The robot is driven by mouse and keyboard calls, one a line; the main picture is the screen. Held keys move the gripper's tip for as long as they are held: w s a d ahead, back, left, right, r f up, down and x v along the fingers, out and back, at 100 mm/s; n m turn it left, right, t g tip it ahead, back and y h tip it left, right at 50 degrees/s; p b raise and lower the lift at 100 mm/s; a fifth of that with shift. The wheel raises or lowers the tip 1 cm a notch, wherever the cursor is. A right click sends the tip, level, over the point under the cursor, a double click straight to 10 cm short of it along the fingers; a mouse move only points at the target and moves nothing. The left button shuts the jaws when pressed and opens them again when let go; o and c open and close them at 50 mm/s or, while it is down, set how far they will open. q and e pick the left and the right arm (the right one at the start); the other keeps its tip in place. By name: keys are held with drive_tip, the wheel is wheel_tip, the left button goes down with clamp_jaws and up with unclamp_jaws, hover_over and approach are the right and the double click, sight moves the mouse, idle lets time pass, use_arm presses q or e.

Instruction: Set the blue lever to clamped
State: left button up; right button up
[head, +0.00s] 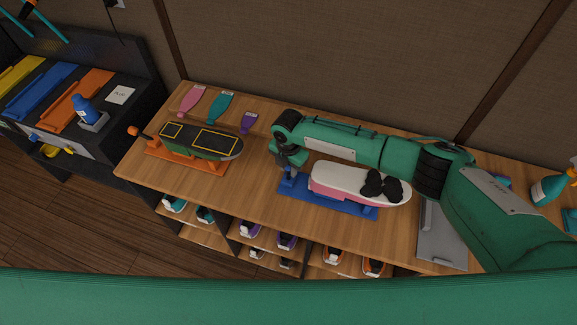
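A blue base (330,199) lies on the wooden counter with a white-topped, pink-sided shoe-like piece (345,183) on it. My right arm comes in from the right and reaches over this piece. My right gripper (288,168) points down at the left end of the blue base. A small blue upright part shows just under it, likely the blue lever, mostly hidden by the gripper. I cannot tell its setting, whether the gripper touches it, or whether the fingers are open or shut. My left gripper is out of view.
An orange base (185,157) with a dark, yellow-marked piece (205,141) and an orange knobbed lever (134,131) stands left. Pink (191,99), teal (220,106) and purple (248,122) tags lie behind. A grey tray (440,238) lies right. Shoes fill shelves below.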

clamp_jaws()
drive_tip(key=shift+w+a+f+h+b, duration=0.2)
drive_tip(key=shift+a+h+b, duration=0.35)
drive_tip(key=shift+b, duration=0.45)
drive_tip(key=h+b, duration=0.1)
drive_tip(key=b, duration=0.1)
drive_tip(key=a+g+h+b, duration=0.1)
drive_tip(key=h+b, duration=0.1)
drive_tip(key=b, duration=0.1)
drive_tip(key=a+f+h+b, duration=0.1)
drive_tip(key=b, duration=0.2)
drive_tip(key=shift+w+a+g+h, duration=0.25)
drive_tip(key=shift+w+g+h, duration=0.1)
drive_tip(key=shift+w+g, duration=0.05)
drive_tip(key=shift+a+h+b, duration=0.25)
drive_tip(key=shift+h+b, duration=0.15)
drive_tip(key=shift+b, duration=1)
drive_tip(key=shift+w, duration=0.1)
drive_tip(key=o, duration=0.7)
unclamp_jaws()
drive_tip(key=shift+r, duration=0.1)
